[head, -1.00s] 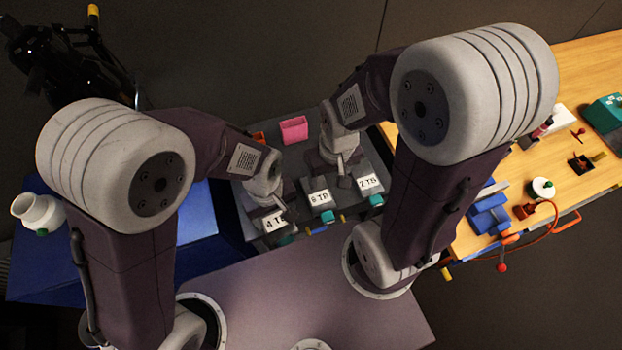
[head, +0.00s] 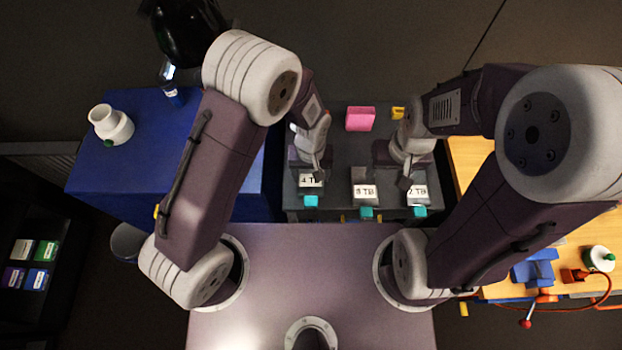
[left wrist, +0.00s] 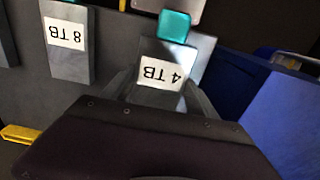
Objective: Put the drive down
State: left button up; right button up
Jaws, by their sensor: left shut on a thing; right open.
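The 4 TB drive (head: 311,181) is grey with a white label and a teal piece (head: 311,201) at its front end. My left gripper (head: 317,170) is shut on it; in the left wrist view the drive (left wrist: 160,66) sits between the two fingers. I cannot tell whether its underside touches the surface below. The 8 TB drive (head: 364,191) lies to its right on the dark grey table (head: 337,205). The 2 TB drive (head: 416,192) lies further right. My right gripper (head: 405,180) is open and empty, just behind the 2 TB drive.
A pink box (head: 360,118) and a yellow piece (head: 398,113) stand at the back of the grey table. A blue surface (head: 130,165) with a white jug (head: 110,124) is at the left. A wooden bench (head: 470,160) with several parts is at the right.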

aim_at(311, 176)
pick_arm(q)
jog(key=shift+w+d+f, duration=0.1)
jog(key=shift+f, duration=1.95)
jog(key=shift+f, duration=0.15)
jog(key=o, duration=1.5)
notch_tip(311, 176, up, 12)
jog(key=shift+r, duration=0.2)
